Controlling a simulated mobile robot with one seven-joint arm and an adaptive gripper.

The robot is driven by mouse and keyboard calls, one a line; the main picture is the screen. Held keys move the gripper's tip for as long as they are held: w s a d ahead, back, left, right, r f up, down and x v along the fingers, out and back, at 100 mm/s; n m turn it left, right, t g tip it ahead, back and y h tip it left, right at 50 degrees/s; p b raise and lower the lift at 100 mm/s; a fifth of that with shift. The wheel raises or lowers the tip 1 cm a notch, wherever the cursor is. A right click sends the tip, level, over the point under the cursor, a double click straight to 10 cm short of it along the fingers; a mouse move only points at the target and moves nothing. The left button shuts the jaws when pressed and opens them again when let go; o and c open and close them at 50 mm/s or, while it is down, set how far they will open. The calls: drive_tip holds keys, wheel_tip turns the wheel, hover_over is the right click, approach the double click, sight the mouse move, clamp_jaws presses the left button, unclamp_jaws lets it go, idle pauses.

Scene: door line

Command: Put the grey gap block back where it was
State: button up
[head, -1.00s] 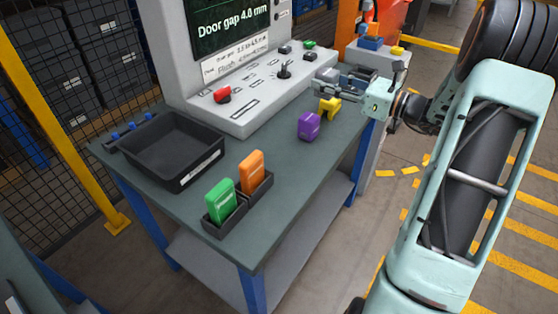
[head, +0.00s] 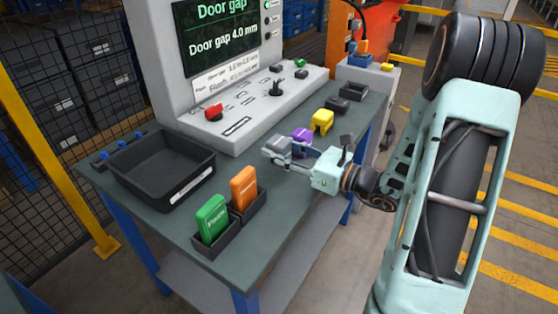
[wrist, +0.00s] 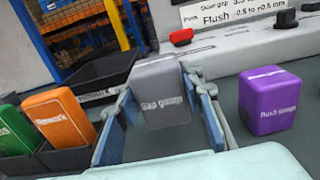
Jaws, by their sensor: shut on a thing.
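The grey gap block (head: 277,146), labelled "Gap gauge", is held between the fingers of my gripper (head: 288,152). In the wrist view the block (wrist: 165,95) stands nearly upright between the two blue-grey fingers, its label facing the camera. My gripper is shut on it, over the middle of the bench (head: 262,190). Whether the block touches the bench top cannot be told. A purple block (head: 302,136) labelled "flush gauge" is just behind the gripper, and to the right in the wrist view (wrist: 270,103). Small dark empty-looking holders (head: 351,91) sit at the bench's back right.
A yellow block (head: 322,121) stands beyond the purple one. Green (head: 211,219) and orange (head: 243,187) blocks stand in dark holders at the front. A black tray (head: 165,185) is at left. The console (head: 235,115) lines the back. Bare bench lies right of the tray.

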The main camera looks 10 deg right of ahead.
drive_tip(key=shift+f, duration=1.55)
drive_tip(key=shift+f+b, duration=0.1)
drive_tip(key=shift+b, duration=0.2)
drive_tip(key=shift+f+b, duration=0.4)
drive_tip(key=shift+f, duration=0.1)
drive_tip(key=o, duration=1.4)
drive_tip(key=shift+o, duration=0.2)
drive_tip(key=shift+r+p, duration=0.3)
drive_tip(key=p+v, duration=0.1)
drive_tip(key=v, duration=1.1)
drive_tip(key=shift+r, duration=0.35)
